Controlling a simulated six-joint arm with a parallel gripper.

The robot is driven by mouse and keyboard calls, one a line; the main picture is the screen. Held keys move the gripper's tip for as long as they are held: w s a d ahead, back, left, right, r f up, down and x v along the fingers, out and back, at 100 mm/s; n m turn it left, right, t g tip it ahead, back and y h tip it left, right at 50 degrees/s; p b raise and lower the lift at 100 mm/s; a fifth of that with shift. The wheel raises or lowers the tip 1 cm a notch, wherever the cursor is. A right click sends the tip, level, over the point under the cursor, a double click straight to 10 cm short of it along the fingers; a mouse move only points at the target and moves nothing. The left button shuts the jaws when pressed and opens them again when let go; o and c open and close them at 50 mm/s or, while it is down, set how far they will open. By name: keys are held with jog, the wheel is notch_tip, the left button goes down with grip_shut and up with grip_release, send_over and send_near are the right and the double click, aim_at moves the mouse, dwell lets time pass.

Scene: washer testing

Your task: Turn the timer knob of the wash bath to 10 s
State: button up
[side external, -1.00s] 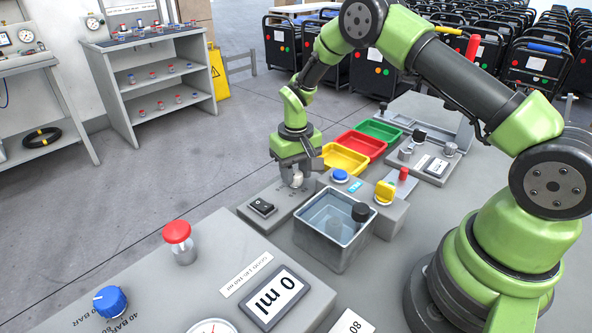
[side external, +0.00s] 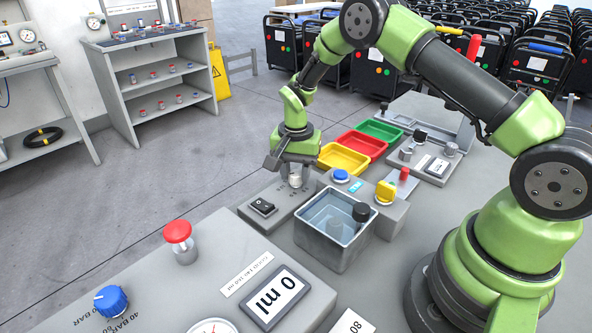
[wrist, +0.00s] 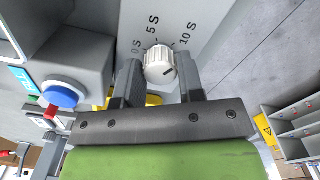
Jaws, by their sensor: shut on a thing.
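The white ribbed timer knob (wrist: 160,66) is between the two fingers of my gripper (wrist: 159,80) in the wrist view. My gripper is shut on it. The knob sits on a grey panel printed 0 S, 5 S and 10 S around it. A short dark mark shows on the knob's face, on the side away from the printed numbers. In the side view the knob (side external: 295,181) shows below my gripper (side external: 291,168), partly hidden. The wash bath (side external: 332,243), an open grey tank of water, stands in front of it.
A black rocker switch (side external: 263,206) is left of the knob. A blue button (side external: 340,176) and a yellow knob (side external: 385,192) are on its right. Yellow (side external: 343,158), red (side external: 362,144) and green (side external: 380,130) trays lie behind.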

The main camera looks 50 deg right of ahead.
aim_at(296, 173)
jog(key=shift+m, duration=0.3)
jog(key=o, duration=0.9)
notch_tip(296, 173, up, 10)
jog(key=shift+r, duration=0.1)
